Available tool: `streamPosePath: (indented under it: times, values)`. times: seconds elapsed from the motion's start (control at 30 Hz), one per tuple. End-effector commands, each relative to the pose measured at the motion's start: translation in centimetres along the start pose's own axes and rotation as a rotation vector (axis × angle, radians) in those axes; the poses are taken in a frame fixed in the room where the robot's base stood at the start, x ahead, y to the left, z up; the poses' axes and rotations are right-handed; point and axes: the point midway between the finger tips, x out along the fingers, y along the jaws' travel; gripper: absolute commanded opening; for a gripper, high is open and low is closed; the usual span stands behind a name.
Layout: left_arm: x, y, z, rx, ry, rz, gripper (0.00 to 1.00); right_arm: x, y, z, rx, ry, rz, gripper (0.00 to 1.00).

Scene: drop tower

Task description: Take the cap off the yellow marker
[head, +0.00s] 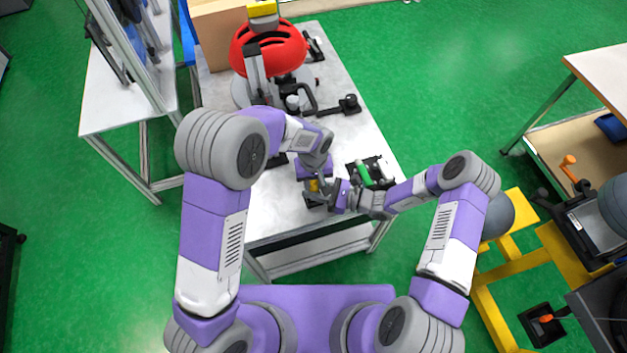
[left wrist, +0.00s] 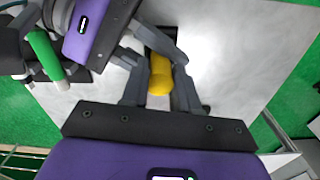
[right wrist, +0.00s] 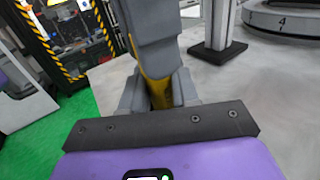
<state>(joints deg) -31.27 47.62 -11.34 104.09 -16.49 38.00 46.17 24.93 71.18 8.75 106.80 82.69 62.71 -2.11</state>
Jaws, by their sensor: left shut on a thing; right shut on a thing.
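The yellow marker (left wrist: 160,77) is between both grippers, above the table, and shows as a small yellow patch in the head view (head: 314,185). My left gripper (left wrist: 159,98) is shut on one part of it. My right gripper (right wrist: 159,98) is shut on another part, coming in from the side; yellow shows between its fingers (right wrist: 158,90). The two grippers' fingers are very close together and hide much of the marker. I cannot tell where the cap ends or whether it is apart from the body.
A green marker (head: 363,174) lies on a dark holder on the table, beside my right gripper. A red helmet (head: 275,50), a cardboard box (head: 215,32) and several black tools stand farther back. The table's (head: 262,215) near edge is close below the grippers.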

Motion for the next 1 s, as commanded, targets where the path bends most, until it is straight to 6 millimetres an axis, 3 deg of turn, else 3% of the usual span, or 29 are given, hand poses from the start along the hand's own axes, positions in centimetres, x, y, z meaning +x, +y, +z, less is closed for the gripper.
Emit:
streamPosePath:
  times: [1.0]
  values:
    - [-2.2, 0.0, 0.0, 0.0, 0.0, 0.0, 0.0, 0.0, 0.0, 0.0, 0.0, 0.0, 0.0, 0.0]
